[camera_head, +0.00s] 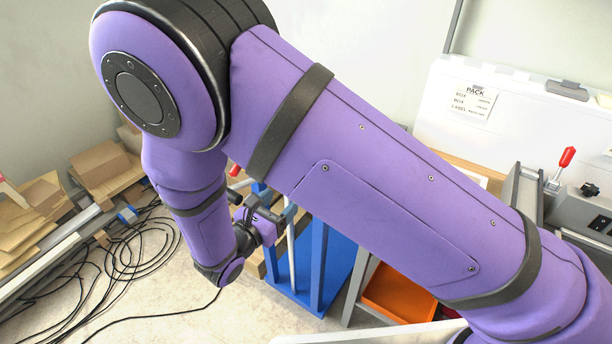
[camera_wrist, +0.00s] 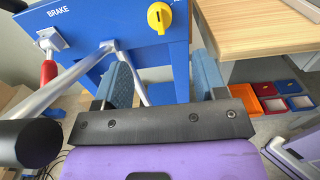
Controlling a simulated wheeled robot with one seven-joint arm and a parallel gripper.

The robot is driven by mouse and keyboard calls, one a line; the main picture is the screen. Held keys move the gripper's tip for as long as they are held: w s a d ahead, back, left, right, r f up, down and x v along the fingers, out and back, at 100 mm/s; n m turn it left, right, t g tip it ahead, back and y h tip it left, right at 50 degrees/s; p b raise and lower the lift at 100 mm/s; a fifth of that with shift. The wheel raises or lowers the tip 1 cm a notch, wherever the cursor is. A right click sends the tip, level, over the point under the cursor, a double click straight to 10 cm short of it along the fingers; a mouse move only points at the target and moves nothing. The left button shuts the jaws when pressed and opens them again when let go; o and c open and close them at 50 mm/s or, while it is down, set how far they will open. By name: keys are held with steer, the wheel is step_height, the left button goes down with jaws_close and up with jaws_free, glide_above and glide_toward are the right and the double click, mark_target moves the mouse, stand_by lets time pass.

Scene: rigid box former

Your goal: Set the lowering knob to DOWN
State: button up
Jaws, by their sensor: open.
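A yellow rotary knob (camera_wrist: 159,17) sits on the front of a blue panel (camera_wrist: 108,27) at the top of the wrist view. White lettering beside it is cut off, so I cannot read its setting. I take it to be the lowering knob; no DOWN mark is legible. My gripper (camera_wrist: 160,58) is open, its two blue-grey fingers apart with nothing gripped. The knob shows beyond the fingers, apart from them. In the head view my gripper (camera_head: 268,216) is beside the blue frame (camera_head: 318,262), partly hidden by my arm; the yellow knob is not visible there.
A red-handled lever (camera_wrist: 48,72) under the word BRAKE and a grey bar (camera_wrist: 88,72) stand left of my fingers. A wooden tabletop (camera_wrist: 250,30) is close on the right. Coloured bins (camera_wrist: 270,98) lie below it.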

steer(key=x, duration=1)
steer(key=shift+w+d, duration=0.2)
steer(key=shift+w, duration=0.1)
steer(key=c, duration=0.9)
